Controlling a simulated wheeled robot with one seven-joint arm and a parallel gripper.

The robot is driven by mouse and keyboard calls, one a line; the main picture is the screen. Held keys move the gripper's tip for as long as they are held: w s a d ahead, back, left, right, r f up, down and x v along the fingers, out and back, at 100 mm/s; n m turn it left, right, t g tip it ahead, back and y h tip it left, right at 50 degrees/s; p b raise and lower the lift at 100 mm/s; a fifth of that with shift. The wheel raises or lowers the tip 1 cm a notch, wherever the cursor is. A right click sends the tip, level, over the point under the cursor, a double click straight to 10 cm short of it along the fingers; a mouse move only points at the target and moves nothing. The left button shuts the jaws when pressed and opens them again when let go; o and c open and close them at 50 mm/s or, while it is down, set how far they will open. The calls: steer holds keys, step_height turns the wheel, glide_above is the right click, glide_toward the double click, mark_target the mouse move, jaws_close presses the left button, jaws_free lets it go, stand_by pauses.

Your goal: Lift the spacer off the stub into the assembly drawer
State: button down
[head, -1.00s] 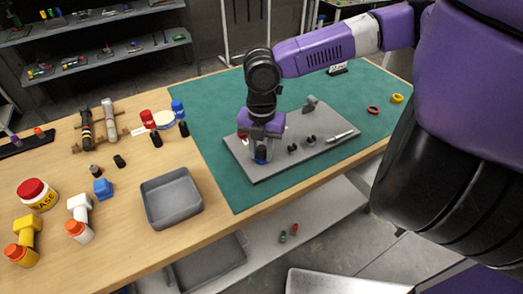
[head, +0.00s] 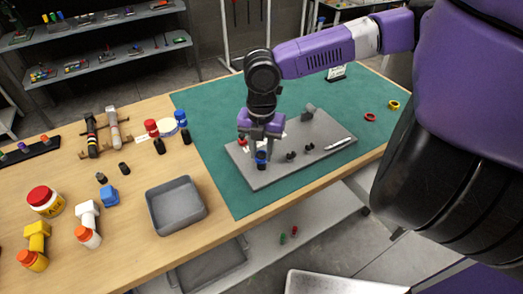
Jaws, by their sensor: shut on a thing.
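My gripper (head: 261,149) points down over the left part of a grey plate (head: 262,178) on the green mat. It is shut on a small blue and dark piece, which I take to be the spacer (head: 261,158). The stub is hidden under the gripper and piece, so I cannot tell whether the spacer still sits around it. A grey open tray (head: 155,213), seemingly the assembly drawer, stands on the wood to the left of the mat. It looks empty.
Small dark parts (head: 291,156), a grey block (head: 308,113) and a light rod (head: 341,143) lie on the plate. Red (head: 370,117) and yellow (head: 393,105) rings lie at right. The mat between plate and tray is clear.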

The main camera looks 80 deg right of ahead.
steer(key=shift+r+p, duration=1.4)
steer(key=shift+r, duration=0.05)
